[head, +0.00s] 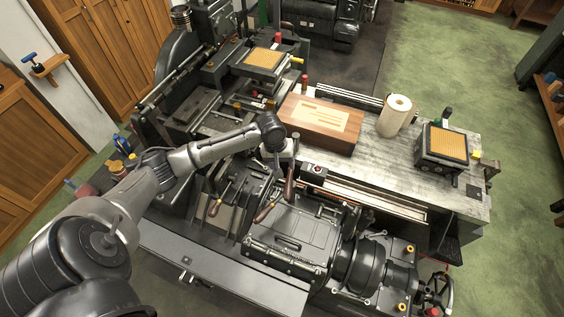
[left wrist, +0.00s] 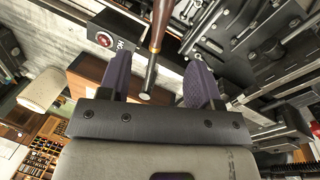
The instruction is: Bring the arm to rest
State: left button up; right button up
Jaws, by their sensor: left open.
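My left arm comes in from the left in the head view, and its wrist is bent over the middle of the machine. My left gripper (head: 284,158) is small there and partly hidden by the wrist. In the left wrist view my left gripper (left wrist: 160,78) has two purple-grey fingers standing apart. A wooden-handled lever (left wrist: 160,25) with a metal shaft shows between and beyond the fingers; I cannot tell how near it is. Nothing is visibly gripped. My right gripper is in neither view.
The type caster (head: 290,245) fills the area below the wrist, with wooden handles (head: 265,212) standing up. A wooden box (head: 320,122) and a paper roll (head: 395,115) stand on the metal bench (head: 455,192). Green floor (head: 450,60) is open at the right.

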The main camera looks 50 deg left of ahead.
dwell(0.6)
pick_arm(q)
notch_tip(320, 180, up, 9)
jog(key=w+d+m+t+y, duration=0.2)
jog(key=w+m+t+y, duration=0.15)
jog(key=m, duration=0.85)
jog(key=s+d+r+m+t+p, duration=0.2)
jog(key=s+d+r+t, duration=0.15)
jog(key=d, duration=0.35)
jog(key=s+d+f+n+g+p, duration=0.1)
jog(key=s+d, duration=0.3)
jog(key=s, duration=0.4)
jog(key=s+d+f+n+g+h+p, duration=0.1)
jog(key=s+d+f+g+p, duration=0.1)
jog(key=s, duration=0.7)
jog(key=s+d+f+n+g+h+p, duration=0.1)
jog(key=s+d+f+g+p, duration=0.1)
jog(key=s+d, duration=0.3)
jog(key=s+f+p, duration=0.1)
jog(key=s, duration=0.3)
jog(key=shift+d, duration=0.3)
